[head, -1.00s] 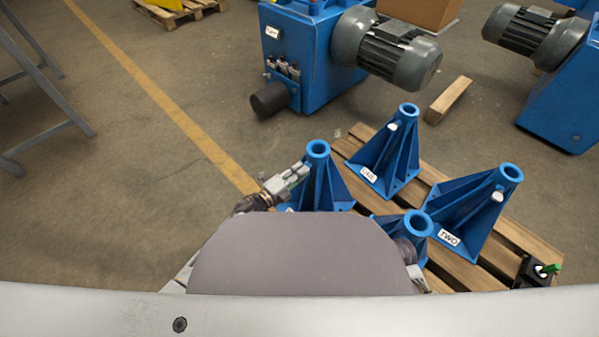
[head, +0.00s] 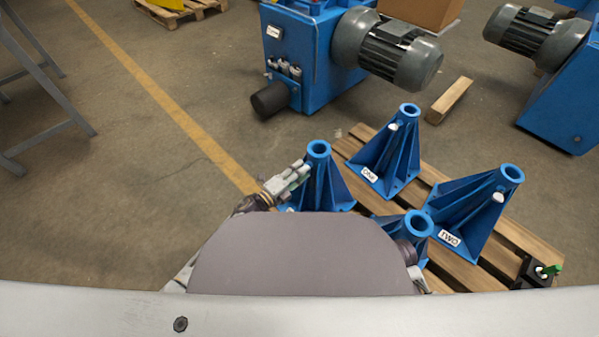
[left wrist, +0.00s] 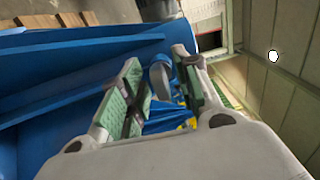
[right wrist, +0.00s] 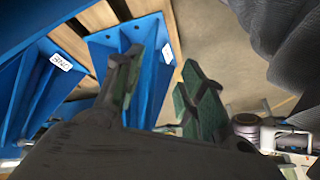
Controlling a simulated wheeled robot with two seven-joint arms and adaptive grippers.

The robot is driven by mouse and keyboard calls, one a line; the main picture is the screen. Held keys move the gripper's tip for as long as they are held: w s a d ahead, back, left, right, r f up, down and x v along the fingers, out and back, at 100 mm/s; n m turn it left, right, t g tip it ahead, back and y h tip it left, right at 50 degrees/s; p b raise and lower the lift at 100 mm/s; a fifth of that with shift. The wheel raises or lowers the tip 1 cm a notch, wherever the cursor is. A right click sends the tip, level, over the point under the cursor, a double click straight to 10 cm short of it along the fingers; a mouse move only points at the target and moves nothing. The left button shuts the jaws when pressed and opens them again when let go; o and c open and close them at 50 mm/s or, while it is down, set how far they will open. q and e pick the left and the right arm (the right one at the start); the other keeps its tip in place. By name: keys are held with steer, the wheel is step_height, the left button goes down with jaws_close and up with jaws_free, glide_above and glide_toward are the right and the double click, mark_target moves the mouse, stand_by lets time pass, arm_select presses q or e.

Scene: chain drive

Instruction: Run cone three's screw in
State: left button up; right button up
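The left cone (head: 322,185) is a blue ribbed stand with a round open top; its label is hidden or unreadable. My left gripper (head: 298,174) is at its upper left side. In the left wrist view the left gripper (left wrist: 158,75) has its fingers apart, with a grey rounded piece (left wrist: 161,76) between them; I cannot tell whether they touch it. A front cone (head: 412,228) is partly hidden by my body, its label out of sight. No label reading three is visible. My right gripper (right wrist: 160,85) is open and empty in the right wrist view, with cones beyond it.
Cone one (head: 388,155) and cone two (head: 474,215) stand on the wooden pallet (head: 505,232), each with a white-ended screw. A blue machine with a grey motor (head: 385,48) stands behind.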

arm_select(q)
steer(key=v, duration=1.2)
stand_by(0.3)
stand_by(0.7)
